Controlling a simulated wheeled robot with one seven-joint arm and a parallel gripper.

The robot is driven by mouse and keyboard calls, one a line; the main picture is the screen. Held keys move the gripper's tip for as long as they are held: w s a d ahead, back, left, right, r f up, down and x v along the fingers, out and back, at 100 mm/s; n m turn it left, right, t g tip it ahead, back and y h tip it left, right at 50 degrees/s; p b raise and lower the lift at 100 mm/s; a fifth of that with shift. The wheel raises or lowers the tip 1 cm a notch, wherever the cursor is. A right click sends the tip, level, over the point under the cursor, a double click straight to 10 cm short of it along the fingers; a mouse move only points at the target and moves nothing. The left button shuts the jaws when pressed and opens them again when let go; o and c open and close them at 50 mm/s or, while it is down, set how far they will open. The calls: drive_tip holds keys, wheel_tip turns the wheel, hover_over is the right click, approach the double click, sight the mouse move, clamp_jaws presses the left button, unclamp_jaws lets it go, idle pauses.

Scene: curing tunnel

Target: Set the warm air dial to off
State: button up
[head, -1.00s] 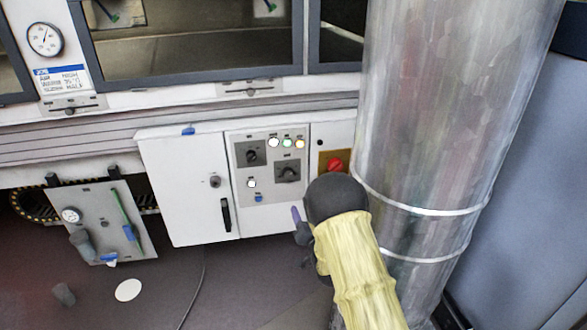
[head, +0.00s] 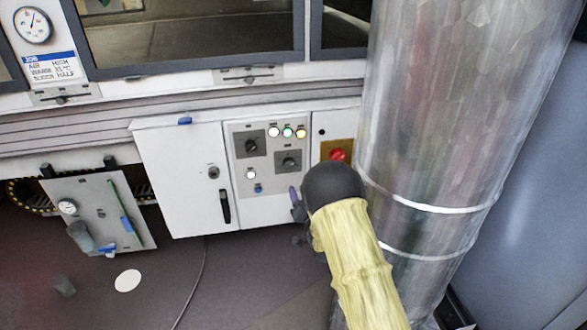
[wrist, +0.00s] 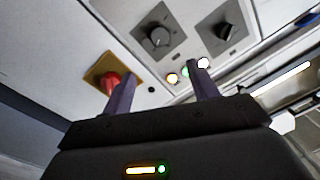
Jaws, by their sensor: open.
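Two black dials on grey square plates sit on the white control panel: an upper left dial (head: 251,145) and a lower right dial (head: 289,161). Their labels are too small to read, so I cannot tell which is warm air. In the wrist view, seen upside down, the lower right dial (wrist: 157,37) is ahead of my fingers and the upper left dial (wrist: 226,33) is further right. My gripper (wrist: 160,78) is open and empty, its two purple fingers apart from both dials. In the head view my gripper (head: 297,204) is below the lower right dial, partly hidden by my arm.
A red knob (head: 337,154) on a yellow plate is right of the panel, close to my left finger in the wrist view. Lit lamps (head: 288,132) sit above the lower right dial. A large metal duct (head: 430,110) stands at right. A cabinet door (head: 183,180) is at left.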

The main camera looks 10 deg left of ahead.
sight(290, 165)
drive_tip(key=b+x, duration=0.4)
drive_tip(key=x, duration=1)
drive_tip(key=shift+w+a+f, duration=0.1)
drive_tip(key=shift+w, duration=0.15)
drive_tip(key=shift+a, duration=0.15)
drive_tip(key=shift+w, duration=0.1)
drive_tip(key=c, duration=1)
